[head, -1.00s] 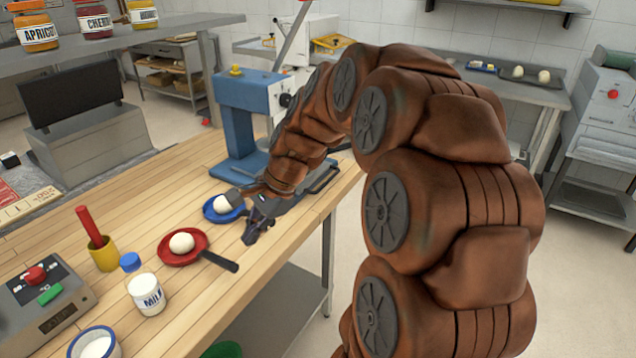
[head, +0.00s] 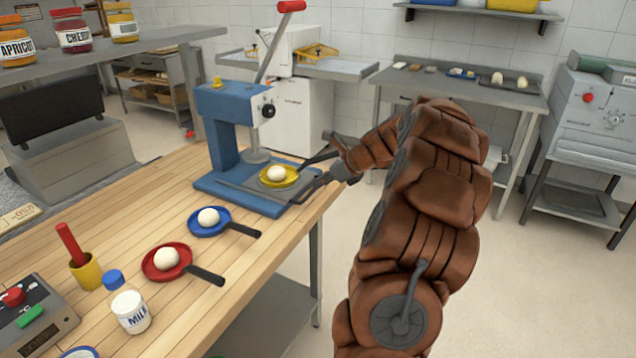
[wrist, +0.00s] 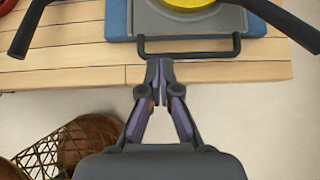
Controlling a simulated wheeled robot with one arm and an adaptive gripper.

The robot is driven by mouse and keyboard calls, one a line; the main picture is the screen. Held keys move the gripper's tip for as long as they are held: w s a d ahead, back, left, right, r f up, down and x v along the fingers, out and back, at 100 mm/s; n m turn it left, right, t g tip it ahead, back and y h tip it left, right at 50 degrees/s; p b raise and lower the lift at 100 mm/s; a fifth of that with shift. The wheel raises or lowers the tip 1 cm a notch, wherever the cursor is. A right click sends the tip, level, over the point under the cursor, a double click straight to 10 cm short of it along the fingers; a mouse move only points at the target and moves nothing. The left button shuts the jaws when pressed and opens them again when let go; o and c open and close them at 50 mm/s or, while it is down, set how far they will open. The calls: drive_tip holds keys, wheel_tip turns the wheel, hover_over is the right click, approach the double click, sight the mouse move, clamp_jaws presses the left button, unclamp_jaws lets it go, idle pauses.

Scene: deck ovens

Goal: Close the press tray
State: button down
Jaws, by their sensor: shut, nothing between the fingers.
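The blue press (head: 225,120) stands at the back end of the wooden table. Its grey tray (head: 253,193) extends out from under the press head and carries a yellow pan (head: 293,182) with a white dough ball (head: 277,174). In the wrist view, the tray's dark bar handle (wrist: 190,55) runs crosswise at the tray's front edge. My gripper (wrist: 158,66) is shut and empty, its tips right at the bar handle over the table edge. I cannot tell whether they touch it. In the head view, my gripper (head: 328,180) is by the tray's right end, partly hidden.
The yellow pan's dark handle (head: 320,158) sticks out near my gripper. A blue pan (head: 205,229) and a red pan (head: 155,273), each with a dough ball, sit nearer on the table. A milk bottle (head: 129,308) stands close by.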

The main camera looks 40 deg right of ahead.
sight(295, 195)
drive_tip(key=p+x, duration=0.1)
drive_tip(key=x, duration=0.7)
drive_tip(key=shift+w+r, duration=0.1)
